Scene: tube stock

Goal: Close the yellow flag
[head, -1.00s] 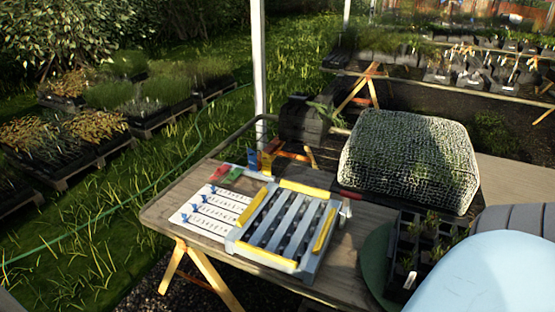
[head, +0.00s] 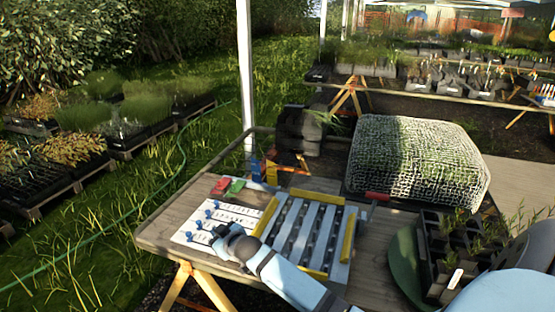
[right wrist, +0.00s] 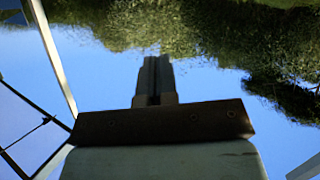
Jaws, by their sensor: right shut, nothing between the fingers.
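The yellow flag (head: 271,172) stands upright at the far edge of the table. Beside it on the left a blue flag (head: 257,170) also stands upright. A green flag (head: 237,185) and a red flag (head: 219,185) lie flat further left. My right gripper (head: 226,233) is over the near part of the white slider panel, apart from the flags and nearer to me. In the right wrist view its fingers (right wrist: 155,72) are together with nothing between them, against sky and trees. My left gripper is not in view.
The white panel (head: 228,213) has blue knobs. Right of it is a grey slatted rack (head: 300,225) with yellow bars. A mesh-covered mound (head: 415,165) and a black pot tray (head: 430,275) stand to the right. A white post (head: 245,80) rises behind the flags.

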